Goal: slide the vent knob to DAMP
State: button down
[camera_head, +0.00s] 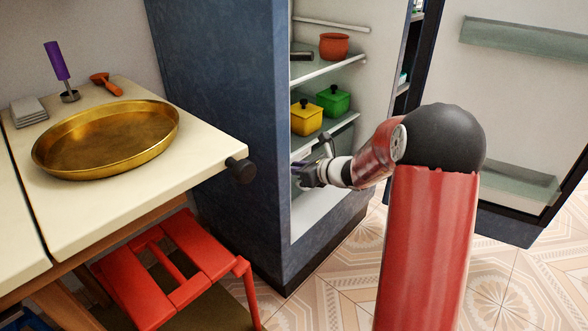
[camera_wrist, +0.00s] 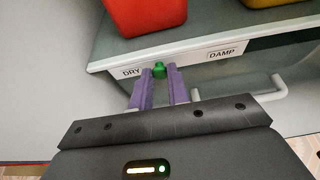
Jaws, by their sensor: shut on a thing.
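The green vent knob (camera_wrist: 160,67) sits on a white strip along the front edge of a fridge shelf. The strip reads DRY (camera_wrist: 131,72) at left and DAMP (camera_wrist: 222,53) at right. The knob is just right of DRY and well left of DAMP. My gripper (camera_wrist: 162,76) has its purple fingers on either side of the knob and is shut on it. In the head view my gripper (camera_head: 299,176) reaches into the lower part of the open fridge (camera_head: 213,110); the knob cannot be made out there.
A red container (camera_wrist: 147,12) and a yellow one stand above the strip. A pale bar handle (camera_wrist: 270,95) is below right. In the head view, yellow (camera_head: 306,118) and green (camera_head: 333,100) pots stand on a shelf. A counter (camera_head: 205,165) with a brass tray is left.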

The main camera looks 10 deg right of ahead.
jog(key=w+d, duration=0.1)
jog(key=d, duration=0.1)
jog(key=w+d+p, duration=0.1)
jog(key=w+d, duration=0.1)
jog(key=c, duration=1.3)
grip_release()
jog(key=shift+d, duration=0.1)
jog(key=shift+c, duration=0.2)
send_near(298, 159)
jog(key=shift+p+v, duration=0.4)
jog(key=shift+v, duration=0.55)
jog(key=shift+d, duration=0.1)
